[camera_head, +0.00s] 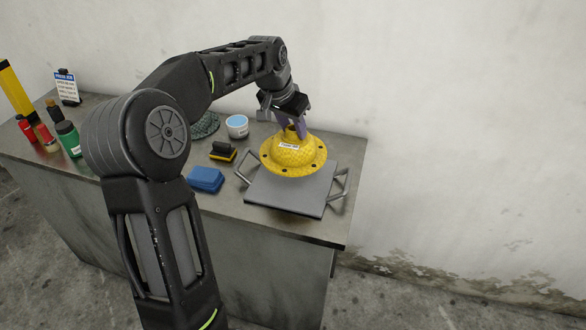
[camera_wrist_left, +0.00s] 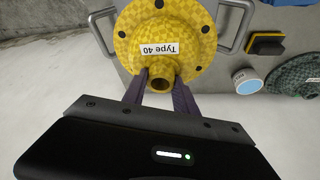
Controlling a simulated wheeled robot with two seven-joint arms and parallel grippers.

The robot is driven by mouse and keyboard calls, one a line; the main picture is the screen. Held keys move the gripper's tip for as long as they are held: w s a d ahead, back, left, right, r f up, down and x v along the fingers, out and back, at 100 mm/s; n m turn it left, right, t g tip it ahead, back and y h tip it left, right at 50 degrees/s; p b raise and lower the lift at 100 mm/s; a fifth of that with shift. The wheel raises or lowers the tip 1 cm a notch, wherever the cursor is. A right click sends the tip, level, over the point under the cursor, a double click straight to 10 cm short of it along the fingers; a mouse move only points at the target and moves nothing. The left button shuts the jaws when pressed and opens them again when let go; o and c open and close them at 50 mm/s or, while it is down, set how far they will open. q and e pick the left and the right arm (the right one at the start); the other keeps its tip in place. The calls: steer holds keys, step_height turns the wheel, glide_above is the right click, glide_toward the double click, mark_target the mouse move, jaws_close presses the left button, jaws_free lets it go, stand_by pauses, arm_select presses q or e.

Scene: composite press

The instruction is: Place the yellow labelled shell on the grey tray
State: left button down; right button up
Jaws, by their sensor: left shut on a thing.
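The yellow shell (camera_head: 293,153) is a flanged dome with holes in its rim, a neck on top and a white label. In the left wrist view the shell (camera_wrist_left: 140,30) shows its label, reading "Type 40". My left gripper (camera_head: 292,130) is shut on the shell's neck, and its purple fingers (camera_wrist_left: 159,85) sit on both sides of the neck in the left wrist view. The grey tray (camera_head: 290,193) lies on the table with a metal handle at each side. The shell is over the tray's back part; I cannot tell whether it touches the tray. My right gripper is not in view.
Left of the tray are a blue box (camera_head: 205,180), a black and yellow block (camera_head: 222,152), a white and blue tub (camera_head: 237,127) and a green patterned part (camera_head: 206,125). Bottles (camera_head: 68,138) stand at the far left. The table's right edge is close to the tray.

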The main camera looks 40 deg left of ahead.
mark_target(293, 143)
arm_select(q)
step_height(293, 143, down, 5)
steer(key=shift+f+p, duration=0.15)
steer(key=shift+p, duration=0.2)
steer(key=shift+f, duration=0.1)
step_height(293, 143, down, 3)
steer(key=shift+f+p, duration=0.1)
steer(key=shift+p, duration=0.25)
steer(key=shift+f, duration=0.15)
steer(key=shift+f, duration=0.2)
steer(key=c, duration=1)
jaws_free()
